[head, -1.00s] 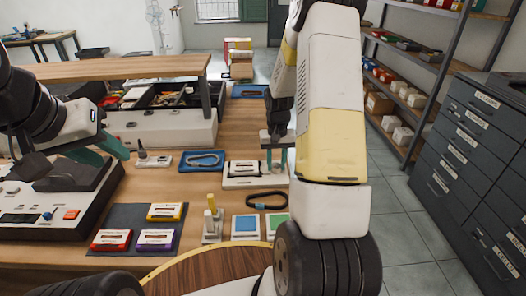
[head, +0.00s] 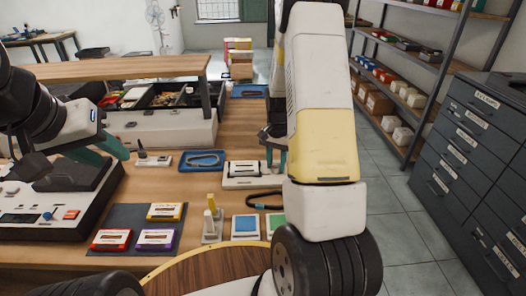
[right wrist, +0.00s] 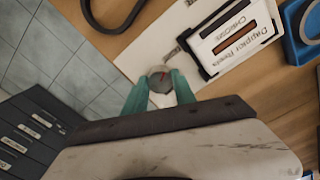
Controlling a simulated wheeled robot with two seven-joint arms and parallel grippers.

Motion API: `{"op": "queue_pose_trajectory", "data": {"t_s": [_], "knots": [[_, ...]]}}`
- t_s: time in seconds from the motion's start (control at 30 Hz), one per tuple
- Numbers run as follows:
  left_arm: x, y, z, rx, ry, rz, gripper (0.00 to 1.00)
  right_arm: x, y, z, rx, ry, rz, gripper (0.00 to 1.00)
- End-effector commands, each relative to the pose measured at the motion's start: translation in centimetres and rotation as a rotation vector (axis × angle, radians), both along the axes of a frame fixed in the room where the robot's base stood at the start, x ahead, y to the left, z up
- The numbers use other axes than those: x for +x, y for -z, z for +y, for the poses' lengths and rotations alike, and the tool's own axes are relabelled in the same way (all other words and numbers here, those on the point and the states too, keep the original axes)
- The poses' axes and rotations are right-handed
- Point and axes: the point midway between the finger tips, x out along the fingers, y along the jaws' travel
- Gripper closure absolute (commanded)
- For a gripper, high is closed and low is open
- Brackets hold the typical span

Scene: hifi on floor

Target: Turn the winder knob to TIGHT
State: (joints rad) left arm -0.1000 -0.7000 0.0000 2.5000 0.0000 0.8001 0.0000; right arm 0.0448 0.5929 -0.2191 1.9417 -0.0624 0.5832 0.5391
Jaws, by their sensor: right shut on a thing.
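The winder (head: 242,175) is a pale flat unit with a cassette in it, on the bench right of centre. In the right wrist view the winder (right wrist: 172,30) shows its cassette window and a round grey knob (right wrist: 160,79) with a thin red mark. My right gripper (head: 275,163) is at the winder's right end. In the right wrist view its teal fingers (right wrist: 160,88) are shut on the knob from both sides. No TIGHT label is readable. My left gripper (head: 100,155) hangs over the deck at left, its teal fingers apart and empty.
A black belt (head: 264,200) lies in front of the winder, near blue and green cards (head: 245,225). A blue tray (head: 203,162) is left of the winder. Cassettes (head: 155,238) lie on a dark mat at front left. Drawers (head: 465,150) stand across the aisle.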

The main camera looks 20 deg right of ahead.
Motion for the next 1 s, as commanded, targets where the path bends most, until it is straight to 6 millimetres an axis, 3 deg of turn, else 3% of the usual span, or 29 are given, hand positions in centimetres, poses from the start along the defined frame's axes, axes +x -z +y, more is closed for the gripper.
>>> {"op": "queue_pose_trajectory", "data": {"t_s": [0.27, 0.3, 0.4, 0.77, 1.0], "knots": [[0.0, 0.0, 0.0, 0.000, 0.000, 0.000, 0.64, 0.0, 0.0, 0.0, 0.000, 0.000, -0.001, 1.00], [0.0, 0.0, 0.0, 0.000, 0.000, 0.000, 0.64, 0.0, 0.0, 0.0, 0.000, 0.000, -0.001, 0.66], [0.0, 0.0, 0.0, 0.000, 0.000, 0.000, 0.64, 0.0, 0.0, 0.0, 0.000, -0.001, -0.001, 0.46], [0.0, 0.0, 0.0, 0.000, 0.000, 0.000, 0.64, 0.1, -0.3, 0.0, -0.001, -0.001, -0.002, 0.46], [0.0, 0.0, 0.0, 0.000, 0.000, 0.000, 0.64, 0.2, -3.9, 0.0, -0.001, -0.001, -0.006, 0.46]]}}
